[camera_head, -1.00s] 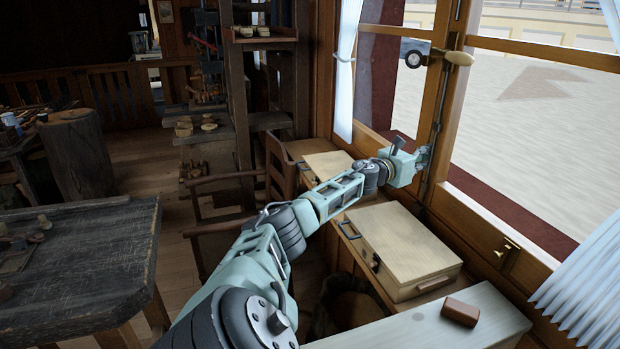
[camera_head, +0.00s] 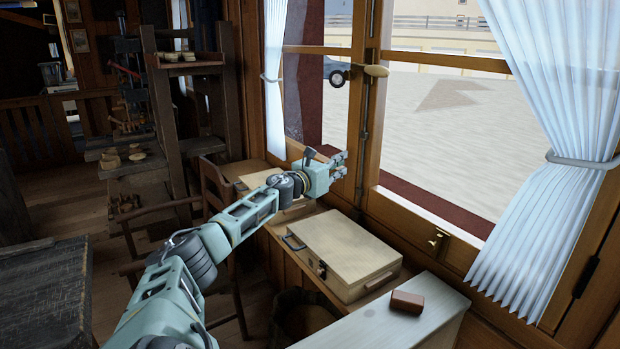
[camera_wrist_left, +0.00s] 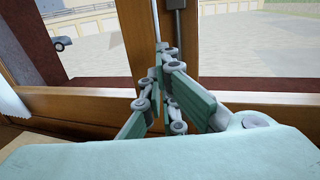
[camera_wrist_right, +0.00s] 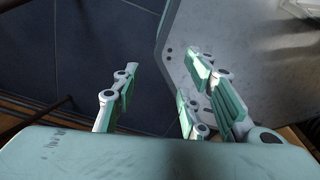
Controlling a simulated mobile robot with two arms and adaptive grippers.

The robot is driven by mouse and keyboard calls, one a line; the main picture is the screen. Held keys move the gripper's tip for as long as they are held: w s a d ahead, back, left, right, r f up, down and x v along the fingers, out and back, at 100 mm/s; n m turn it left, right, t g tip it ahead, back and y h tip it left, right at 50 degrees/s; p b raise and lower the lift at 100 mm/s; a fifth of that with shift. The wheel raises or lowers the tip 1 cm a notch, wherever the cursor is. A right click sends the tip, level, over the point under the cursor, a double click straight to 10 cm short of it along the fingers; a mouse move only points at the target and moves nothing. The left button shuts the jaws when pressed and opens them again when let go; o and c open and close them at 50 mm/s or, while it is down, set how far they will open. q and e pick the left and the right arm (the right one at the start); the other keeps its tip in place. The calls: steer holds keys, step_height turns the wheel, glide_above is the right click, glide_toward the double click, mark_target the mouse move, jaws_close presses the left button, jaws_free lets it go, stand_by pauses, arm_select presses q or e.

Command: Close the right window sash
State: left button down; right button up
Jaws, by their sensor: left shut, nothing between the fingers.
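The right window sash (camera_head: 470,64) has a brown wooden frame and clear glass, and it appears in line with the window frame; I cannot tell whether it is fully closed. A brass handle (camera_head: 376,71) sits on the middle stile (camera_head: 369,115), with a dark rod below it. My left gripper (camera_head: 338,165) is shut and empty, just left of the stile's lower part. In the left wrist view its fingertips (camera_wrist_left: 160,72) meet in front of the stile; contact is unclear. My right gripper (camera_wrist_right: 160,75) is open and empty beside a grey surface, outside the head view.
A brown block (camera_head: 407,302) rests on a white surface (camera_head: 430,325). A tied white curtain (camera_head: 545,200) hangs at right, another (camera_head: 275,75) at left. A chair (camera_head: 215,185) stands left.

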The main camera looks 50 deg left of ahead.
arm_select(q)
steer(key=s+f+b, duration=0.1)
steer(key=s+b, duration=0.2)
steer(key=s, duration=0.4)
steer(key=shift+a+f, duration=0.2)
steer(key=shift+a, duration=0.15)
arm_select(e)
steer(key=f, duration=0.1)
steer(key=w+f, duration=0.1)
steer(key=f, duration=0.1)
steer(key=shift+f, duration=0.2)
arm_select(q)
steer(key=shift+s+r, duration=0.1)
